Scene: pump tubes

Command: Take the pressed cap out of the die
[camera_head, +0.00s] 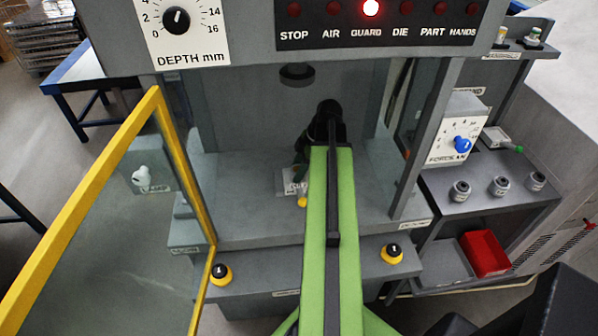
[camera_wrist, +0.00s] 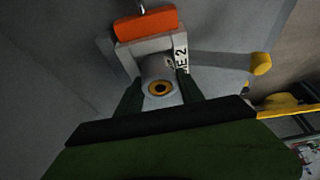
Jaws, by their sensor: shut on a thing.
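In the wrist view, my gripper (camera_wrist: 160,92) has its two dark fingers on either side of a pale round cap (camera_wrist: 149,97) with a yellow ring and a dark centre. The fingers are shut on it. In the head view, my green arm reaches into the press and hides most of the die and the cap.
The yellow-framed guard door (camera_head: 95,195) stands open at left. The press ram (camera_head: 297,75) hangs above. A lever with a yellow knob (camera_wrist: 262,64) juts out beside the die. An orange block (camera_wrist: 147,25) sits at the die's far side. A red bin (camera_head: 485,253) is on the right shelf.

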